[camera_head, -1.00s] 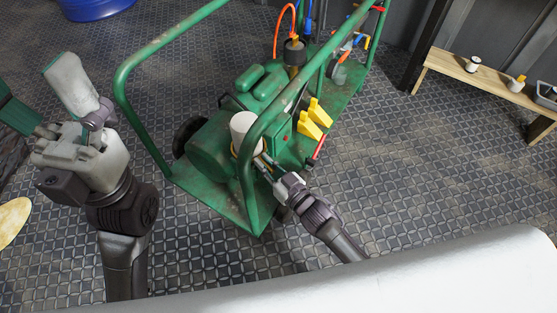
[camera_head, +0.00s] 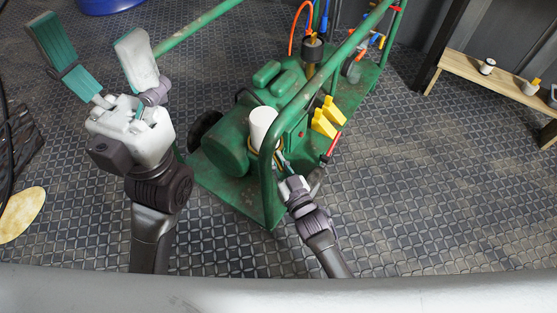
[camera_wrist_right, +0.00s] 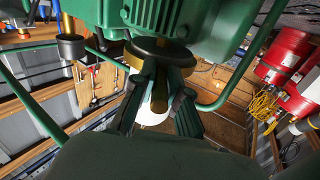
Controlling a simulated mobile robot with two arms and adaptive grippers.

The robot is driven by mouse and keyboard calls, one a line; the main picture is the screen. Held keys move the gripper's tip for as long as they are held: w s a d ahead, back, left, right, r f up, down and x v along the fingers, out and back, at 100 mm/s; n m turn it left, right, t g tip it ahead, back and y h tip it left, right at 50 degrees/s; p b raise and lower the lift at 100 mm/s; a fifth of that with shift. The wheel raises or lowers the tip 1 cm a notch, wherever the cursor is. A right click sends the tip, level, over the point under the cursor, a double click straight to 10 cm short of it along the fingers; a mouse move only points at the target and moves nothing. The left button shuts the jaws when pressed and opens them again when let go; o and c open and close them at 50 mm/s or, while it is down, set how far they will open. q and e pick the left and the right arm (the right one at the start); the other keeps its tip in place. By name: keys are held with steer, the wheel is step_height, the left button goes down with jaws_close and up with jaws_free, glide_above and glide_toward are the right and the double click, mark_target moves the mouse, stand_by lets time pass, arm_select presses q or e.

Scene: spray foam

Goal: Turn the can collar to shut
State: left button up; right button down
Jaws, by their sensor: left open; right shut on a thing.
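The can (camera_head: 262,122) is a white cylinder standing upright on the green machine (camera_head: 226,147), behind the cart's front rail. A brass collar (camera_wrist_right: 160,50) rings its base and shows as a dark-topped brass disc in the right wrist view. My right gripper (camera_head: 281,163) reaches the collar from the front right. Its dark fingers (camera_wrist_right: 162,85) are shut on the collar's edge in the wrist view; the exact contact is partly hidden. The can's white body (camera_wrist_right: 152,116) shows partly behind the fingers. My left gripper (camera_head: 95,52) is open and empty, left of the cart, its fingers spread wide.
The cart's green rail (camera_head: 268,170) passes close to my right gripper and the can. Yellow wedges (camera_head: 325,118) sit right of the machine. A wooden bench (camera_head: 505,85) stands at the far right. The patterned floor (camera_head: 430,200) is clear at the right.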

steer(key=shift+s+f, duration=0.1)
steer(key=c, duration=1.2)
jaws_free()
steer(key=v, duration=1.2)
